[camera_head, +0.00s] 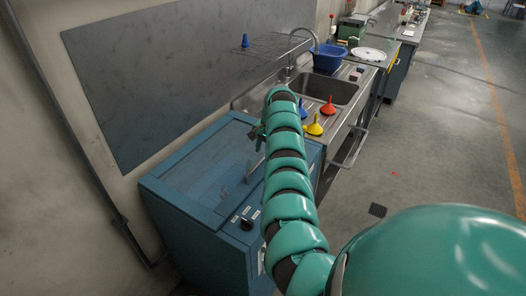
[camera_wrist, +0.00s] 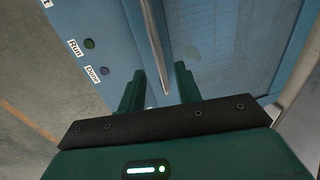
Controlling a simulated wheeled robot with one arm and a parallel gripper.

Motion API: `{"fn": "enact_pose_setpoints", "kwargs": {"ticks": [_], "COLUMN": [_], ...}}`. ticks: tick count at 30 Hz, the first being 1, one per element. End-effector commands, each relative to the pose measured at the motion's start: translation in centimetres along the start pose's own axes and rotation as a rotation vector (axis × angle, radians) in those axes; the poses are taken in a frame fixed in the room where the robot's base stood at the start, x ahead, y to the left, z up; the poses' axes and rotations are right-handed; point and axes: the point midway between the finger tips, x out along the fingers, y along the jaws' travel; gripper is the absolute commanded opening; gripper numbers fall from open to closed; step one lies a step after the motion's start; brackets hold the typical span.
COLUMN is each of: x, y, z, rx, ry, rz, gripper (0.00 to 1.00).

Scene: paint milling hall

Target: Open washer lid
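The washer (camera_head: 205,245) is a blue cabinet at the left of the head view. Its lid (camera_head: 200,175), a glass pane in a blue frame, lies flat on top and looks closed. In the wrist view the lid glass (camera_wrist: 235,40) fills the upper right. A slim metal handle bar (camera_wrist: 154,35) runs down towards my gripper (camera_wrist: 159,70). The two green fingers are apart, and the bar's near end shows between them; I cannot tell whether they touch it. In the head view my gripper (camera_head: 257,136) is small and partly hidden by my arm, over the washer's right side.
The washer's front strip has a black knob (camera_head: 246,222) and labels; in the wrist view "Run" and "Done" lamps (camera_wrist: 89,44) show. Right of the washer is a steel sink (camera_head: 325,88) with a blue tub (camera_head: 329,58) and funnels (camera_head: 315,126). Floor is open at right.

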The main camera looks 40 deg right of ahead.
Motion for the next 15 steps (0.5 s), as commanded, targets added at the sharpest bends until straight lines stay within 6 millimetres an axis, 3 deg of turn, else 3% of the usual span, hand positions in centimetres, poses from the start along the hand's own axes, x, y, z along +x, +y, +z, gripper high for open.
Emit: {"fn": "enact_pose_setpoints", "kwargs": {"ticks": [7, 15], "x": [2.4, 3.2], "y": [0.1, 0.0], "z": [0.0, 0.0], "rx": [0.003, 0.000], "ry": [-0.004, -0.001], "rz": [0.002, 0.001], "gripper": [0.34, 0.34]}}
